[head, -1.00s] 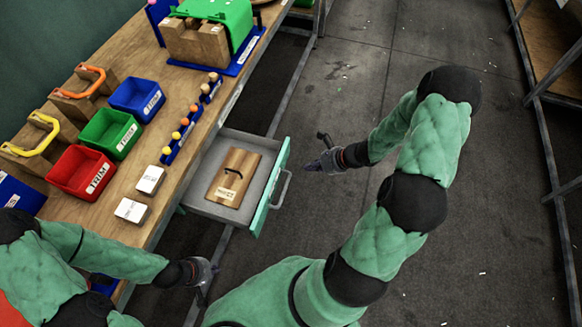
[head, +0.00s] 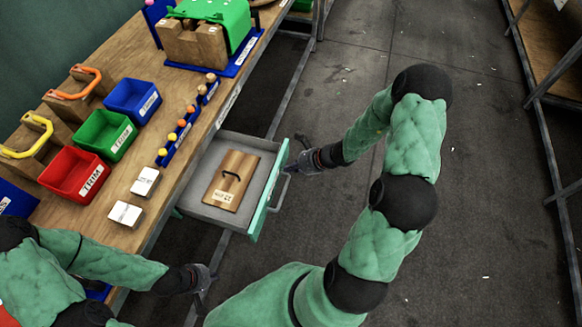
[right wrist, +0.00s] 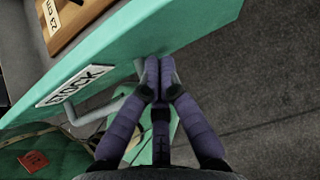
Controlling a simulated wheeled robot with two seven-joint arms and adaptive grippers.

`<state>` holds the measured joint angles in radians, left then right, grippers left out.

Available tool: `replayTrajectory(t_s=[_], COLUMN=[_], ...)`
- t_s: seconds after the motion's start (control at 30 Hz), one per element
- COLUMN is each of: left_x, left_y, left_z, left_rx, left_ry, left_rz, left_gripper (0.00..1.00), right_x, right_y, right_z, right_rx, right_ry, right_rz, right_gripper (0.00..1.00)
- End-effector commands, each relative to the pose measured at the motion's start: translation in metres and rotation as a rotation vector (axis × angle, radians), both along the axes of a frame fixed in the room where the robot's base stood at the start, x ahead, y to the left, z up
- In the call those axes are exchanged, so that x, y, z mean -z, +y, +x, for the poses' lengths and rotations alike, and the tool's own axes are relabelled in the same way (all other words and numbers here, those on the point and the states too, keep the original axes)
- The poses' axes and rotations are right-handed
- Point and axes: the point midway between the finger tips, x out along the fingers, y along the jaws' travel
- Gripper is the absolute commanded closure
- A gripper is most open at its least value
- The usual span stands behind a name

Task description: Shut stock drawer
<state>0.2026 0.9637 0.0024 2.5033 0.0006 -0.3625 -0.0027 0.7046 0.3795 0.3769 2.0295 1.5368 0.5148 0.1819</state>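The stock drawer (head: 212,212) stands pulled out from the workbench, with a grey inside and a green front. In the right wrist view its front (right wrist: 115,70) bears a STOCK label (right wrist: 75,85) and a grey bar handle (right wrist: 110,108). My right gripper (head: 296,157) is at the outer face of the front, beside the handle. In the right wrist view its fingers (right wrist: 158,68) are together, tips at or very near the front; contact is unclear. My left gripper (head: 205,281) is open and empty, below the drawer in the picture.
The workbench (head: 165,205) holds red (head: 75,172), green (head: 104,134) and blue (head: 133,98) bins, two white blocks (head: 145,181), and a rack of small knobs (head: 180,135). Open floor (head: 480,200) lies to the right of the drawer.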

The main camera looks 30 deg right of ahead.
Motion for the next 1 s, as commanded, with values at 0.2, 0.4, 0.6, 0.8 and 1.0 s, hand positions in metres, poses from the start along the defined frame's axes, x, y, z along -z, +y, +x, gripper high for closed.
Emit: replayTrajectory(t_s=[0.2, 0.4, 0.6, 0.8, 1.0], left_x=[0.004, 0.015, 0.026, 0.03, 0.028], left_y=[0.0, 0.0, 0.0, 0.0, 0.0], left_z=[0.0, 0.0, 0.0, 0.0, 0.0], left_rx=[0.0, 0.0, 0.0, 0.0, 0.0], left_ry=[0.0, 0.0, 0.0, 0.0, 0.0], left_rz=[0.0, 0.0, 0.0, 0.0, 0.0], left_gripper=[1.0, 1.0, 1.0, 1.0, 1.0], right_x=[0.001, 0.001, 0.002, 0.001, -0.001], right_y=[0.008, 0.032, 0.068, 0.103, 0.134], right_z=[0.01, 0.037, 0.077, 0.119, 0.155], right_rx=[-0.001, -0.006, -0.008, -0.006, -0.004], right_ry=[-0.002, -0.005, -0.005, -0.002, -0.002], right_rz=[0.0, -0.001, 0.0, 0.0, 0.001], right_gripper=[1.0, 1.0, 1.0, 1.0, 1.0])
